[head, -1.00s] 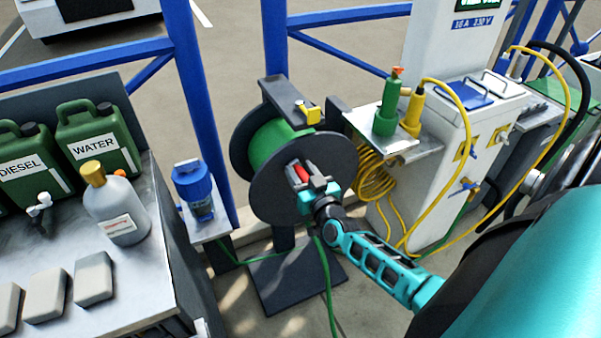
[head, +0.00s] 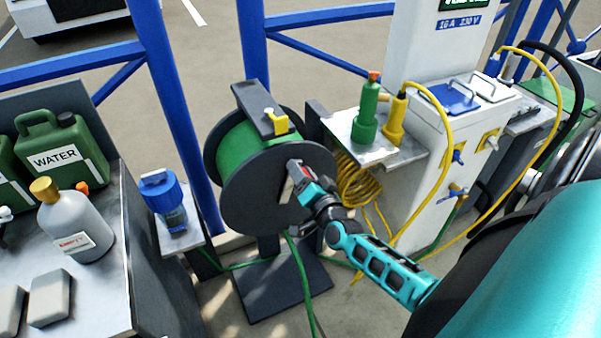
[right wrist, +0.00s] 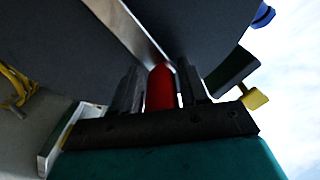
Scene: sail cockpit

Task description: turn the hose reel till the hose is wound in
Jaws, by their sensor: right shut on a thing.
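The hose reel (head: 265,195) stands on a dark post and base plate, with green hose (head: 238,148) wound between its two dark discs. A length of green hose (head: 301,275) hangs from the reel down to the ground. My right gripper (head: 299,178) is at the front disc, shut on the red crank handle. In the right wrist view the red handle (right wrist: 160,88) stands upright between both fingers, with the metal crank arm (right wrist: 128,28) running up left across the dark disc. My left gripper is not in view.
A yellow-knobbed latch (head: 275,120) sits on the bracket over the reel. A shelf with green and yellow connectors (head: 392,158) and a coiled yellow cable (head: 358,182) are close on the right. A blue-capped unit (head: 164,195) and a bench with cans (head: 62,150) stand left.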

